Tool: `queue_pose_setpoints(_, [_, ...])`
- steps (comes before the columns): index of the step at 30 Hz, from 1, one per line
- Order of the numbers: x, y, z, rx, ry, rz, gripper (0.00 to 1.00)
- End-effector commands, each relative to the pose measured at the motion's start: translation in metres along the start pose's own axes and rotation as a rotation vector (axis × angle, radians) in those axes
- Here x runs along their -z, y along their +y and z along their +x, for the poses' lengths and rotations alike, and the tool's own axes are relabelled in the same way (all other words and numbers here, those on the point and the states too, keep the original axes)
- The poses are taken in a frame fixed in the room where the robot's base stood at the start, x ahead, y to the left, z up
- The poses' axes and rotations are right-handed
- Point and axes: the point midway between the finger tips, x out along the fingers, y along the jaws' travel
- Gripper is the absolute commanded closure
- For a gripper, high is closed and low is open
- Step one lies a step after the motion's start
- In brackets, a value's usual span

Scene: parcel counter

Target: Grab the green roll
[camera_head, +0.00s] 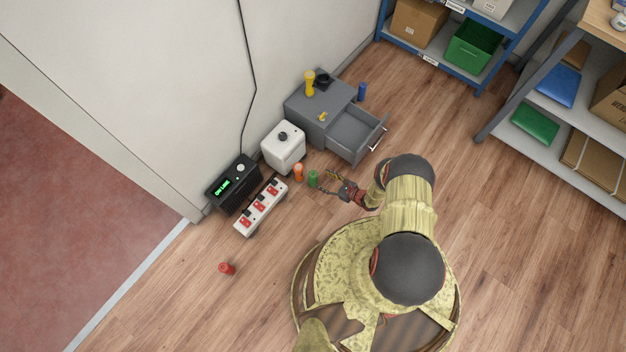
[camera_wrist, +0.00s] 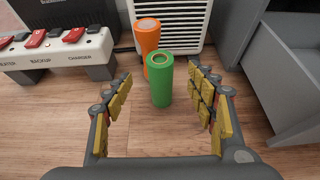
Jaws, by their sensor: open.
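The green roll (camera_head: 313,178) stands upright on the wooden floor, just in front of an orange roll (camera_head: 298,172). In the wrist view the green roll (camera_wrist: 160,80) stands ahead of my gripper (camera_wrist: 162,100), centred between its two yellow-padded fingers. My gripper is open and empty, with a finger to each side of the green roll's line. In the head view my gripper (camera_head: 332,184) is low, just right of the green roll. The orange roll (camera_wrist: 147,36) is close behind the green one and slightly left; whether they touch is unclear.
A white box (camera_head: 284,148) stands behind the rolls. A power strip (camera_head: 262,207) with red switches lies to the left. A grey cabinet has an open drawer (camera_head: 357,137) on the right. A red roll (camera_head: 227,268) stands on clear floor at lower left.

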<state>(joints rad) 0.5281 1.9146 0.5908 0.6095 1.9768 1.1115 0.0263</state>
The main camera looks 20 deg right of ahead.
Motion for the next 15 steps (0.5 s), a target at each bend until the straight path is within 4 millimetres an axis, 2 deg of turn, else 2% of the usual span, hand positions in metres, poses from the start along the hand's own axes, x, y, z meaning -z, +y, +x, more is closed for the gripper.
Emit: queue_pose_setpoints(15, [-0.004,0.001,0.063,-0.005,0.001,-0.003,0.43])
